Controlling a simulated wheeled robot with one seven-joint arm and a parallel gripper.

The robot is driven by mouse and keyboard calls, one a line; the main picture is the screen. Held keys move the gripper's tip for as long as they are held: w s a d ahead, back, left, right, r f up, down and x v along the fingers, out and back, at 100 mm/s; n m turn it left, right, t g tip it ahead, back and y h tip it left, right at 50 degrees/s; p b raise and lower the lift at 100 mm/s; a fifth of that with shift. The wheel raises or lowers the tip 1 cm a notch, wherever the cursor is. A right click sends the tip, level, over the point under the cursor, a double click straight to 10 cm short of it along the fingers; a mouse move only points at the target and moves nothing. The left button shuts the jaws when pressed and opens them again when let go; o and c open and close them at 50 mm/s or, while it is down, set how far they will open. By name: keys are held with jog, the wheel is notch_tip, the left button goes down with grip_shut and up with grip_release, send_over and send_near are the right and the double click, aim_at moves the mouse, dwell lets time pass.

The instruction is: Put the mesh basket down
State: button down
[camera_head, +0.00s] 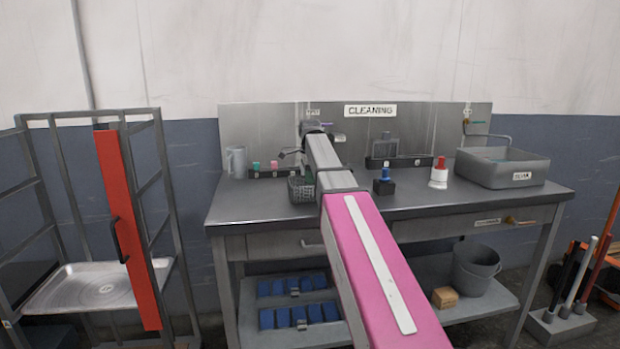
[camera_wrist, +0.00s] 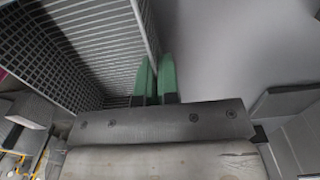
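The mesh basket (camera_head: 301,189) is a small grey grid-walled basket at the front left part of the grey worktop (camera_head: 248,205) in the head view. I cannot tell whether its base touches the worktop. In the wrist view the basket (camera_wrist: 70,45) fills the upper left. My gripper (camera_wrist: 156,78) has its green fingertips close together on either side of the basket's right wall, so it is shut on that wall. My arm hides most of the gripper and part of the basket in the head view.
A blue-capped dark bottle (camera_head: 384,183), a red-topped white bottle (camera_head: 439,174) and a grey sink basin (camera_head: 500,168) stand to the right. A jug (camera_head: 236,161) stands at the back left. The worktop's front left is clear. A rack with a red door (camera_head: 128,230) stands left.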

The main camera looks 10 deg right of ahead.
jog(key=c, duration=1.4)
grip_release()
jog(key=shift+o, duration=0.2)
notch_tip(320, 180, up, 12)
jog(key=shift+r, duration=0.1)
